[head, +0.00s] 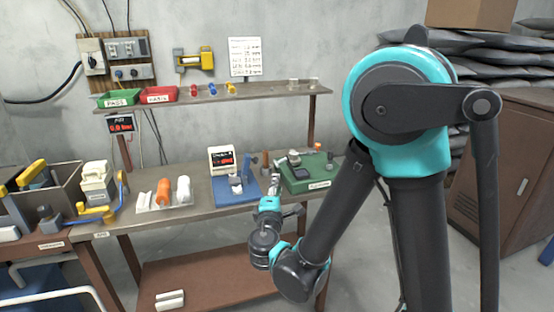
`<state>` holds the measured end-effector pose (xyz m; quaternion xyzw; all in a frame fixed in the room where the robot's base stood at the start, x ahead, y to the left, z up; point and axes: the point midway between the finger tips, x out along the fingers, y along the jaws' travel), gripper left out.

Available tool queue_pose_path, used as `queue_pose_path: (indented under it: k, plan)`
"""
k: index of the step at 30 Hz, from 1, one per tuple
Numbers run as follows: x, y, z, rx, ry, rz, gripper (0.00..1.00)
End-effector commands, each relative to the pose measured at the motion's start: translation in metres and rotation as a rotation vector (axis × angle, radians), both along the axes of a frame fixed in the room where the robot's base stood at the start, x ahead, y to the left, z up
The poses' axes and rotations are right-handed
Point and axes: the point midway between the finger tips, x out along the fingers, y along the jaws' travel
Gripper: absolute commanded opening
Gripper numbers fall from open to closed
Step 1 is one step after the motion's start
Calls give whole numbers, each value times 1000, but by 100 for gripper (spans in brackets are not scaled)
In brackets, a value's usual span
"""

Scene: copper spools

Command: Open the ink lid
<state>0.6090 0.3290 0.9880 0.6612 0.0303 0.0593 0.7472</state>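A green mat (325,182) lies at the right end of the workbench. A small dark box (302,174), which may be the ink pad with its lid, sits on it; it is too small to tell whether the lid is open. A stamp-like metal piece with a dark knob (294,157) stands behind the box. My gripper (276,180) is at the bench edge, just left of the mat's front corner, pointing toward the bench. It appears apart from the dark box. Its fingers are small and partly hidden, so their opening cannot be made out.
A blue board (222,196) with a blue-posted device lies left of my gripper, with a digital display (221,160) behind. A tray with orange and white spools (150,206) stands further left. A shelf (215,97) with green and red bins runs above the bench.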

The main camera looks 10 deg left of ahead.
Motion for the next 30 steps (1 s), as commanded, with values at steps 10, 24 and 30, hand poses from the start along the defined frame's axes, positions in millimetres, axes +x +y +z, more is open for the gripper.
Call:
queue_pose_path:
  k: [10,24,30]
  plan:
    - [19,15,5,-15,-29,21,32]
    - [112,28,10,-14,-28,20,32]
    - [144,34,12,-14,-28,21,32]
